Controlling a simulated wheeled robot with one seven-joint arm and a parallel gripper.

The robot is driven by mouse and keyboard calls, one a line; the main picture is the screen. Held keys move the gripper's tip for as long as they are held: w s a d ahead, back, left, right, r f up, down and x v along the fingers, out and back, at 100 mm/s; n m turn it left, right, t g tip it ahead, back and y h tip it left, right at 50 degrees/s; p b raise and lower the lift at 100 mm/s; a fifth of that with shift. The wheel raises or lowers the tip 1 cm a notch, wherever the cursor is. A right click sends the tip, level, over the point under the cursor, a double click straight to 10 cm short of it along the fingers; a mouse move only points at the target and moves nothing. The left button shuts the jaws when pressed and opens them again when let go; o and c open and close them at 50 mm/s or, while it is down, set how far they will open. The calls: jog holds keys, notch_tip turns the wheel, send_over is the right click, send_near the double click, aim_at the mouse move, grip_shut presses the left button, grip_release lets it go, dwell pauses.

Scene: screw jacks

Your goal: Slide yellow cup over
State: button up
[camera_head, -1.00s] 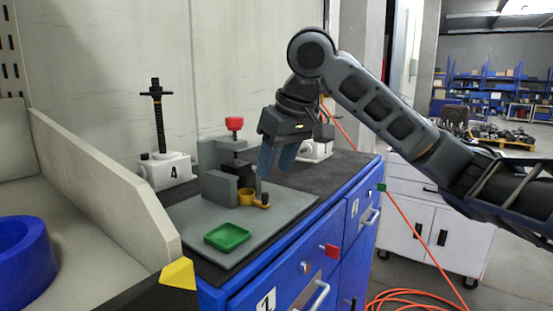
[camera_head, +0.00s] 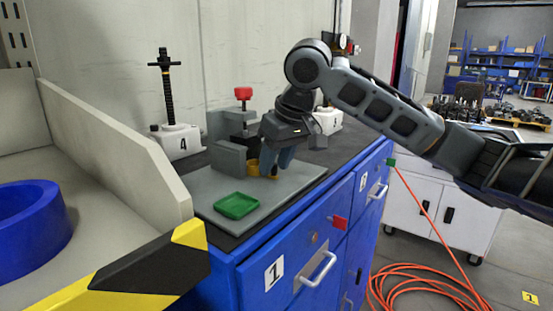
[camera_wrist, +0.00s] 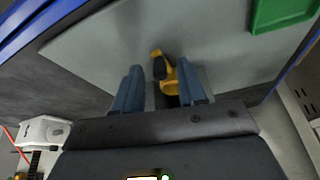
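The yellow cup (camera_head: 253,166) stands on the grey plate (camera_head: 296,186), beside the grey fixture with the red knob (camera_head: 243,93). In the wrist view the yellow cup (camera_wrist: 168,84) shows its handle (camera_wrist: 157,54) pointing away from the gripper. My gripper (camera_head: 276,166) is lowered close to the cup in the head view and partly covers it. In the wrist view my gripper (camera_wrist: 160,80) is open, its two blue fingers apart on either side of the cup. Gaps show, so I cannot see contact. The green tray (camera_head: 237,206) lies on the plate, nearer the front.
The grey fixture (camera_head: 228,160) stands left of the cup. A white jack (camera_head: 178,141) marked 4 is at the back left, and another (camera_head: 329,121) is behind my arm. A pale bin wall (camera_head: 120,150) rises at the left. The plate's right side is bare.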

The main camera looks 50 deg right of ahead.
grip_shut()
jog(key=shift+w, duration=0.1)
jog(key=shift+w+p, duration=0.3)
jog(key=shift+w, duration=0.95)
jog(key=shift+o, duration=0.5)
grip_release()
jog(key=v, duration=0.7)
jog(key=shift+s+r, duration=0.2)
jog(key=shift+r, duration=0.15)
